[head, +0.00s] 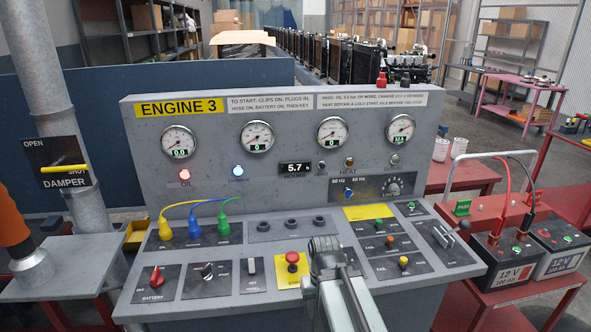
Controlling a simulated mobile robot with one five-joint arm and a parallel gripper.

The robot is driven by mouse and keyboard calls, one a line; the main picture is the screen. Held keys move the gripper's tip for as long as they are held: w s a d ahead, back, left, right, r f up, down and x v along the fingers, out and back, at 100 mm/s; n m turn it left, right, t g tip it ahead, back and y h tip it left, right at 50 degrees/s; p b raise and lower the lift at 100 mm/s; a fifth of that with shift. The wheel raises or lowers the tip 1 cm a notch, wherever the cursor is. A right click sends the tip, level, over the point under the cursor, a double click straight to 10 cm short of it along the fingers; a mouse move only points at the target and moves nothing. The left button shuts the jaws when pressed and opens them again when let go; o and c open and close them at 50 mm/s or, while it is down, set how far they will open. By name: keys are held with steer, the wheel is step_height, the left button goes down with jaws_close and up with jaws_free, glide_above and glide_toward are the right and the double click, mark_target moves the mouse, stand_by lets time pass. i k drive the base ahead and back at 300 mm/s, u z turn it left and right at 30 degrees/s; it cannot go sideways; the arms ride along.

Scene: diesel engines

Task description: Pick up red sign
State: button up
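I cannot make out a red sign in the head view. A small green sign (461,208) stands on the red bench at the right, beside the batteries. My gripper (325,245) is at the lower middle, over the console just right of the red stop button (292,258). It is seen from behind, and its jaws look close together. I cannot tell whether they are shut, and no held object shows. The part of the console under my gripper and arm is hidden.
The grey console (225,295) carries gauges, switches and blue, yellow and green plugs. Two batteries (505,252) with red and black leads stand on a red cart at the right. A damper post (65,165) rises at the left. Racks and shelves stand behind.

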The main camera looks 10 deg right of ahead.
mark_target(529, 202)
steer(key=z, duration=2.95)
steer(key=i, duration=5.95)
steer(key=u, duration=0.05)
